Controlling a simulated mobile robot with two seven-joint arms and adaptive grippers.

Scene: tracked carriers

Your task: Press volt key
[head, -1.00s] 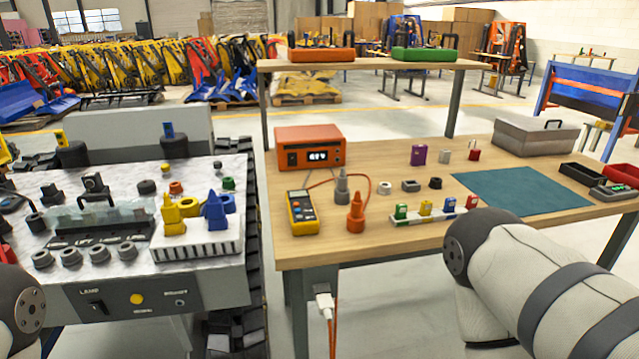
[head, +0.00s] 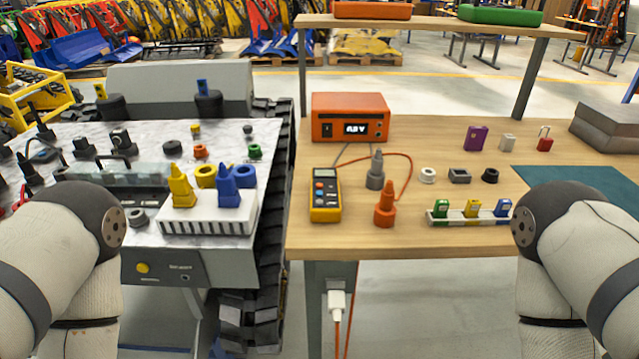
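The yellow multimeter (head: 325,195) lies on the wooden bench, left of the grey and orange probes. It has a small display at its top and a dark face with keys; their labels are too small to read, so I cannot tell which is the volt key. Behind it stands an orange instrument box (head: 350,117) with a lit display and small dark controls. Neither gripper shows. Only my arm links are in view, at the lower left and lower right, apart from the multimeter.
A grey probe (head: 375,170) and an orange probe (head: 385,206) stand close right of the multimeter, with a looping cable. A rack of coloured blocks (head: 470,218) stands farther right. The tracked carrier (head: 190,262) is at left, past a gap. The bench's front strip is clear.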

